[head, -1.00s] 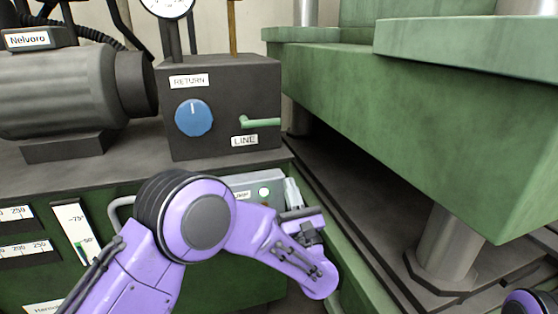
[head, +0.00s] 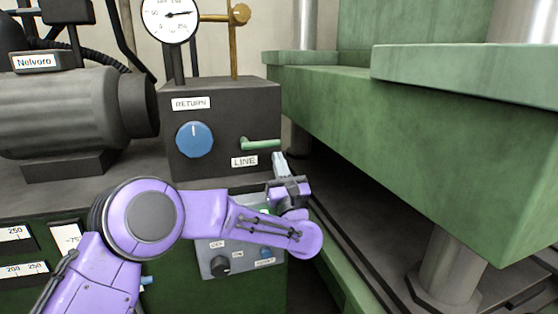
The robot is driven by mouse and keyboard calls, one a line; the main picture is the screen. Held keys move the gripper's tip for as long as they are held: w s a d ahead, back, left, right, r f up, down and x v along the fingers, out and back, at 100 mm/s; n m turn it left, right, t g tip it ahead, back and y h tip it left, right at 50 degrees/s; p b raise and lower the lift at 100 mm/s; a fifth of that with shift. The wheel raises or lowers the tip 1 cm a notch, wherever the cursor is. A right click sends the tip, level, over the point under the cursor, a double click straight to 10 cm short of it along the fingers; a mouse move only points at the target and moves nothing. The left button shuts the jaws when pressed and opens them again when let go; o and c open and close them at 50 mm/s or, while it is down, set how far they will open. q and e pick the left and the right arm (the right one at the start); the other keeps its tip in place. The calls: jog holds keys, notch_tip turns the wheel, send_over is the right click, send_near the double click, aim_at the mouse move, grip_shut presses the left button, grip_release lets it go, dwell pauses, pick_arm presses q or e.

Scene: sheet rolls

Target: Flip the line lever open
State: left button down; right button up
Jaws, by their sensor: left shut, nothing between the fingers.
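The green line lever (head: 261,144) sticks out to the right from the front of a dark valve block (head: 222,110). It lies about level, above the label "LINE" (head: 244,161). My left gripper (head: 280,158) is shut and empty. Its fingertips point up, just below and right of the lever's right part, and appear apart from it. My purple left arm comes in from the lower left. My right gripper is not in view.
A blue knob (head: 194,139) under the label "RETURN" sits left of the lever. A gauge (head: 169,19) stands above the block, and a motor (head: 70,108) lies to the left. A large green press block (head: 430,130) fills the right side. A control panel (head: 238,256) is behind my left arm.

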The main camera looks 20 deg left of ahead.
pick_arm(q)
jog(key=shift+w+a+r, duration=0.1)
jog(key=shift+w+r, duration=0.05)
jog(key=shift+r, duration=0.35)
